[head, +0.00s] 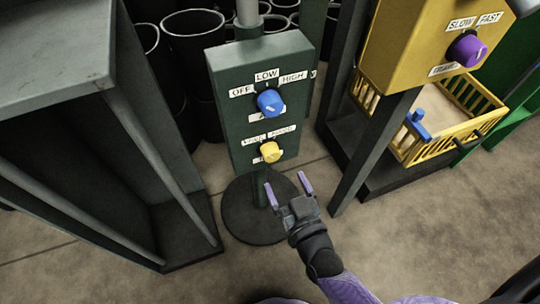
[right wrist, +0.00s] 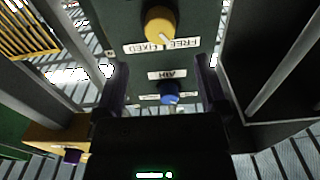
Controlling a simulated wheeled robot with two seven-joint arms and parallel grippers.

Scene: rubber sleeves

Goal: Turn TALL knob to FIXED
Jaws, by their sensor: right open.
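The yellow knob (head: 270,152) is the lower knob on a dark green control box (head: 225,85). It also shows at the top of the right wrist view (right wrist: 160,24), with FREE and FIXED labels beside it. Its pale mark seems to point toward the FREE side. A name plate under it is too small and partly hidden to read. My right gripper (head: 287,184) is open and empty, just below and in front of the yellow knob, apart from it. Its fingers also show in the right wrist view (right wrist: 161,72). My left gripper is not in view.
A blue knob (head: 270,102) with OFF, LOW, HIGH labels sits above the yellow one. A yellow box with a purple knob (head: 467,50) and a yellow crate (head: 440,150) stand right. A grey cabinet (head: 50,60) stands left. Black bins (head: 195,45) stand behind.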

